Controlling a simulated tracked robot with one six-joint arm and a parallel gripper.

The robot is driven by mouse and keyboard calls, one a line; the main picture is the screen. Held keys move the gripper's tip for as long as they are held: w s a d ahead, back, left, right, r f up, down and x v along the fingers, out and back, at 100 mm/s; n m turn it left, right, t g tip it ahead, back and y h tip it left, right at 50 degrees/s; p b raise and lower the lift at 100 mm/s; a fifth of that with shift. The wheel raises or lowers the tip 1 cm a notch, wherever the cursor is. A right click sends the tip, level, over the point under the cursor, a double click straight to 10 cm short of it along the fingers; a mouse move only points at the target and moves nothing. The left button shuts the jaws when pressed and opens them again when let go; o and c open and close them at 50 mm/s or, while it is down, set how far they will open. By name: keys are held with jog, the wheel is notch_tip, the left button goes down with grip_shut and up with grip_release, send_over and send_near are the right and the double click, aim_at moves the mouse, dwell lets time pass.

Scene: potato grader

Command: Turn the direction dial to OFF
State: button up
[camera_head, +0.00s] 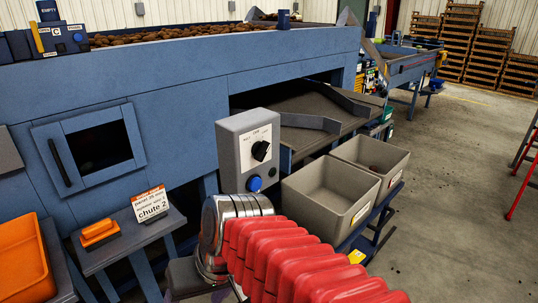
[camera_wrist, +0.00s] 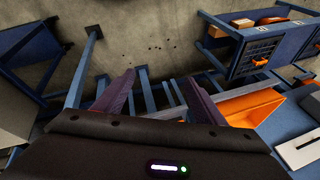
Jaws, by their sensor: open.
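The direction dial seems to be the black knob (camera_head: 260,151) on the front of a grey control box (camera_head: 229,149) in the head view. Its white plate carries small lettering that I cannot read surely. The knob's pointer seems tilted to the upper right. A blue button (camera_head: 254,183) sits below it. My gripper (camera_wrist: 158,80) shows in the wrist view as two purple fingers spread apart, with nothing held between them. It points down at the floor and blue frame legs, away from the dial. The dial is not in the wrist view. In the head view my arm hides most of the gripper.
Two grey bins (camera_head: 333,197) stand right of the box. A small side table (camera_head: 130,240) at the left holds an orange item (camera_head: 100,233) and a "chute 2" sign (camera_head: 150,205). An orange tray (camera_head: 20,262) is at far left. Open floor lies right.

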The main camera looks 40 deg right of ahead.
jog(key=w+d+r+m+t+y, duration=0.3)
jog(key=w+m+y, duration=0.2)
jog(key=w+m, duration=0.15)
jog(key=m+t+h, duration=0.7)
jog(key=m+t, duration=0.4)
jog(key=m, duration=0.5)
send_near(266, 153)
jog(key=s, duration=0.5)
jog(key=shift+w+d+r, duration=0.1)
jog(key=shift+w, duration=0.15)
jog(key=shift+w+a, duration=0.15)
jog(key=shift+w, duration=3.25)
jog(key=shift+w+a, duration=0.1)
jog(key=shift+w, duration=3.3)
